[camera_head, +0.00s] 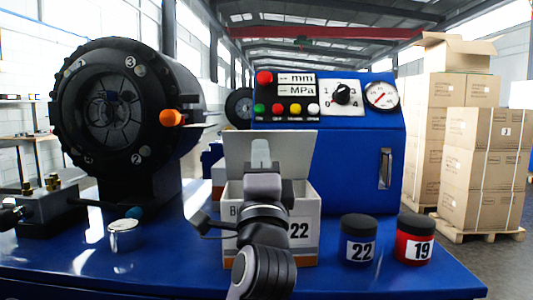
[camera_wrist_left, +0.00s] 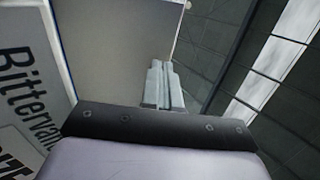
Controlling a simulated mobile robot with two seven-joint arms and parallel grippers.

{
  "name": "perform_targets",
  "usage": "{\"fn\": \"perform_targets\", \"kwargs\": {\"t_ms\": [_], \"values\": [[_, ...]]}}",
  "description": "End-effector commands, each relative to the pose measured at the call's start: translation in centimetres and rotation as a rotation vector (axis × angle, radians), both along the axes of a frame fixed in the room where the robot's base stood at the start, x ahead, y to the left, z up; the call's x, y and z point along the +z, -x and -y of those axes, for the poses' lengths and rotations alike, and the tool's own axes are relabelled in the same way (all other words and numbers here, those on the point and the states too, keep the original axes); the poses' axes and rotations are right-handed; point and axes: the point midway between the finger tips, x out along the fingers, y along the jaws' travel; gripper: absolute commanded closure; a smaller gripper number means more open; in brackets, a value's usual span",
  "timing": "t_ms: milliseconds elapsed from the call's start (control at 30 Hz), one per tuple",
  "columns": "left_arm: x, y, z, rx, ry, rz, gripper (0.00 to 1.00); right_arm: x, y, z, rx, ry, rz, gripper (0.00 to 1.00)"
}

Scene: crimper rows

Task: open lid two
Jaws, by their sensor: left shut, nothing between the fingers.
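A white box (camera_head: 305,228) marked 22 stands at the front middle of the blue table in the head view. Its lid (camera_head: 296,157) stands upright at the back, so the box shows open at the top. My left gripper (camera_head: 261,153) is in front of the lid and over the box, fingers shut and pointing up, with nothing between them. In the left wrist view the shut fingers (camera_wrist_left: 163,88) show against a plain grey panel (camera_wrist_left: 110,45), seemingly the lid; I cannot tell whether they touch. My arm hides the box's middle. My right gripper is not in view.
A dark jar (camera_head: 359,240) marked 22 and a red jar (camera_head: 415,240) marked 19 stand right of the box. A black crimper head (camera_head: 110,105) stands left, with a small silver tin (camera_head: 123,236) before it. A blue control unit (camera_head: 350,150) rises behind.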

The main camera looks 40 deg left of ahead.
Motion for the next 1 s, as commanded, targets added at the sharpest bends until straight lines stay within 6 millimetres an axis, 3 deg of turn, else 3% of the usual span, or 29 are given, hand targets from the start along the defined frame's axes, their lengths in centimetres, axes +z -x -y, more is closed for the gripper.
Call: {"fn": "perform_targets", "kwargs": {"t_ms": [133, 600, 833, 1000], "values": [[0.8, 0.0, -0.5, -0.002, -0.001, -0.001, 1.0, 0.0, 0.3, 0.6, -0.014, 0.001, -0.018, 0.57], [0.9, -0.1, -0.7, -0.006, 0.0, -0.001, 1.0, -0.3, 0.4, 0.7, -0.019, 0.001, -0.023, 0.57], [1.4, -0.2, -0.8, -0.006, 0.016, -0.019, 1.0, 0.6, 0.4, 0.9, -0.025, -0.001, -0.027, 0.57], [2.3, -0.6, -1.1, -0.006, 0.054, -0.065, 1.0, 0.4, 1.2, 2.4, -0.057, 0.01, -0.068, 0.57]]}}
